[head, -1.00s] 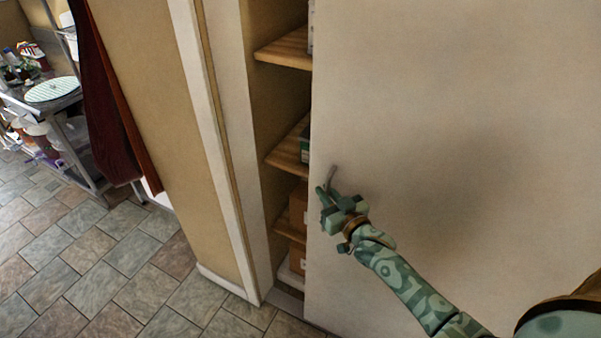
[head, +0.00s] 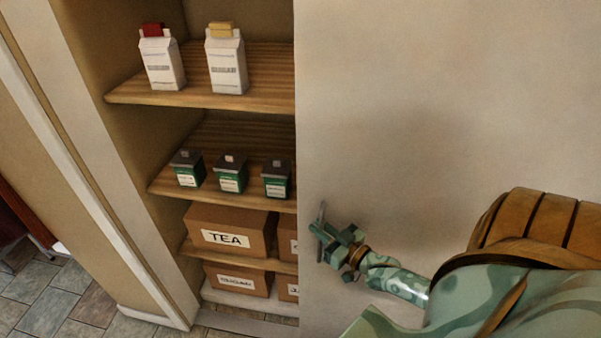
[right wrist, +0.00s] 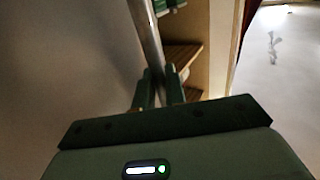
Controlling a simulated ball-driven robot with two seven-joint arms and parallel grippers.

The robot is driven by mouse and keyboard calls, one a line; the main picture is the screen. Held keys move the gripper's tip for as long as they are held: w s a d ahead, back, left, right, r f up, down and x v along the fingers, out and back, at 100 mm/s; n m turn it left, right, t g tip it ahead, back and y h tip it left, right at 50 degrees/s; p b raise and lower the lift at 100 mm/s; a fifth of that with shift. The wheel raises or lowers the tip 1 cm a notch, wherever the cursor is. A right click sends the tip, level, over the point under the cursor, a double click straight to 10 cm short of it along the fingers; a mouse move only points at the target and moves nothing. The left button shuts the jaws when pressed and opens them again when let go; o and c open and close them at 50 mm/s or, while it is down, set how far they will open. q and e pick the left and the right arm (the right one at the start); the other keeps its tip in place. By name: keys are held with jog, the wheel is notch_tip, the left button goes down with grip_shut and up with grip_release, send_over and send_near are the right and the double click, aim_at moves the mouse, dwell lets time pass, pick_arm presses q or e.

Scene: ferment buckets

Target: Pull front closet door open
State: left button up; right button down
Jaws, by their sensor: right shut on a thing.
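The front closet door (head: 400,110) is a plain pale panel covering the right part of the head view. Its left edge stands clear of the left closet frame, so the shelves show. My right gripper (head: 322,232) is at the door's left edge, shut on the door's metal handle (head: 321,215). In the right wrist view, the handle is a grey bar (right wrist: 150,40) running between the two fingers (right wrist: 158,88). The door also fills the left of that view (right wrist: 60,70). My left gripper is not in view.
The open closet has wooden shelves (head: 200,97) with two cartons (head: 226,62), several green tins (head: 230,175) and boxes, one labelled TEA (head: 228,232). A white frame post (head: 90,170) stands left of it. Tiled floor (head: 70,305) is clear at the lower left.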

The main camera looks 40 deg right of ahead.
jog(key=s+d, duration=0.7)
jog(key=s, duration=0.2)
jog(key=shift+f, duration=0.1)
jog(key=c, duration=1.8)
grip_release()
jog(key=s+d+b, duration=0.1)
jog(key=s+b, duration=0.1)
jog(key=s, duration=1.4)
jog(key=shift+s, duration=0.2)
